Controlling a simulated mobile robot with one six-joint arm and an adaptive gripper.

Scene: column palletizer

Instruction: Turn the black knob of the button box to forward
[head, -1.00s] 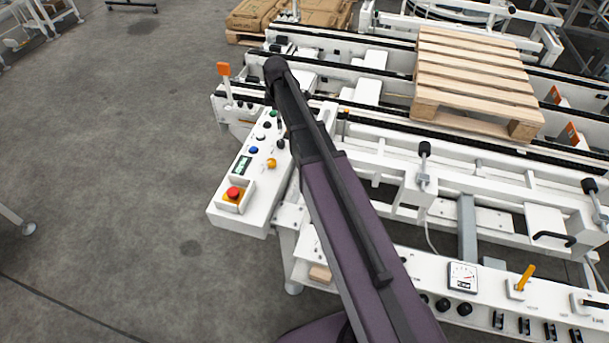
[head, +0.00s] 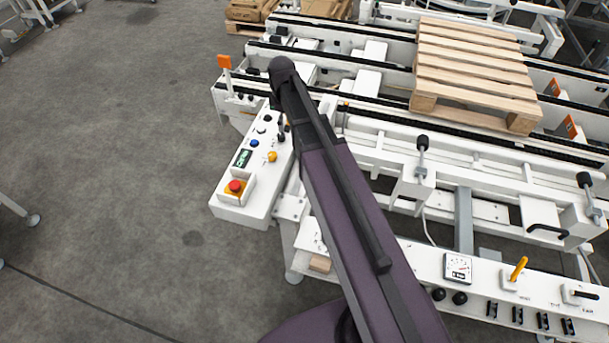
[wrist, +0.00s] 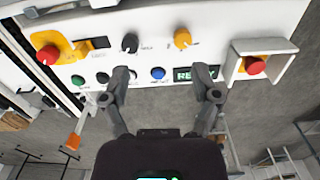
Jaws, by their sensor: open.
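The white button box (head: 243,202) lies left of my arm in the head view. Its black knob (wrist: 130,42) is near the top of the wrist view, left of an orange knob (wrist: 182,38); in the head view the black knob (head: 281,136) shows close beside my arm. My gripper (wrist: 160,72) is open and empty, its two fingers apart over the lower row of the box, with a blue button (wrist: 158,73) between them. The black knob lies beyond the left fingertip, not between the fingers. In the head view my arm hides most of the gripper.
A red emergency stop (wrist: 256,65) sits in a yellow and white housing on the box. A lit display (wrist: 195,73) is behind the right finger. A red-and-yellow switch (wrist: 47,55) is at left. The conveyor carries a wooden pallet (head: 475,70). Open floor lies left of the box.

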